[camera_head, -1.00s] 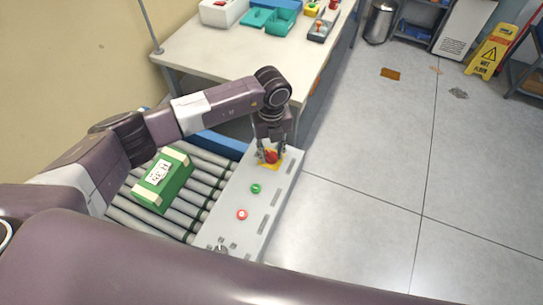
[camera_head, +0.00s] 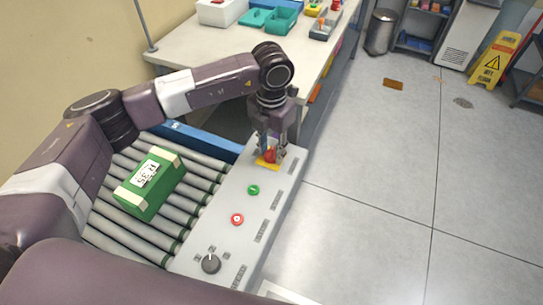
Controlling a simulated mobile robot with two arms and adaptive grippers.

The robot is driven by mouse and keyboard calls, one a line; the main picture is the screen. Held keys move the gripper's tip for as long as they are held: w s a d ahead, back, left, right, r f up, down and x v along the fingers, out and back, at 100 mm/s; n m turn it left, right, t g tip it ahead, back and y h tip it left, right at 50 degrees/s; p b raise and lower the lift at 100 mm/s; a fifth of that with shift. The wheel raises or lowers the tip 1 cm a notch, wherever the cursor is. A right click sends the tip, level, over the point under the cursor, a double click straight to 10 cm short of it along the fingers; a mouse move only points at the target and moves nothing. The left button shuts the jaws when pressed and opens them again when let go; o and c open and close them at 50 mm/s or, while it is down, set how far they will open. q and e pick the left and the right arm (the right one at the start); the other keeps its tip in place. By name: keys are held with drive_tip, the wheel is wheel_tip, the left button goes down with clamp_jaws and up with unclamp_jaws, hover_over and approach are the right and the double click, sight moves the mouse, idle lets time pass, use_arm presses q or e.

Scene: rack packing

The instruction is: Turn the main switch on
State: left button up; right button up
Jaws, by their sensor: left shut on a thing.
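The control panel (camera_head: 222,222) is a light grey slanted box beside the roller conveyor. At its far end a red rotary switch (camera_head: 270,156) sits on a yellow plate (camera_head: 268,165). My left gripper (camera_head: 270,150) points down over this switch and is shut on it; the fingers partly hide it. Nearer on the panel are a green button (camera_head: 253,190), a red button (camera_head: 237,219) and a dark selector knob (camera_head: 211,264). The panel labels are too small to read. My right gripper is not in view.
A green box (camera_head: 150,186) with a white label lies on the conveyor rollers (camera_head: 118,232), left of the panel. A worktable (camera_head: 190,46) with bins stands behind.

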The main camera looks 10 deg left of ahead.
sight(273, 152)
use_arm(q)
drive_tip(key=shift+m+b, duration=0.95)
drive_tip(key=shift+m, duration=0.15)
drive_tip(key=o, duration=1.2)
drive_tip(key=shift+c, duration=0.2)
drive_tip(key=shift+r, duration=0.1)
wheel_tip(273, 152, up, 12)
drive_tip(key=shift+d, duration=0.15)
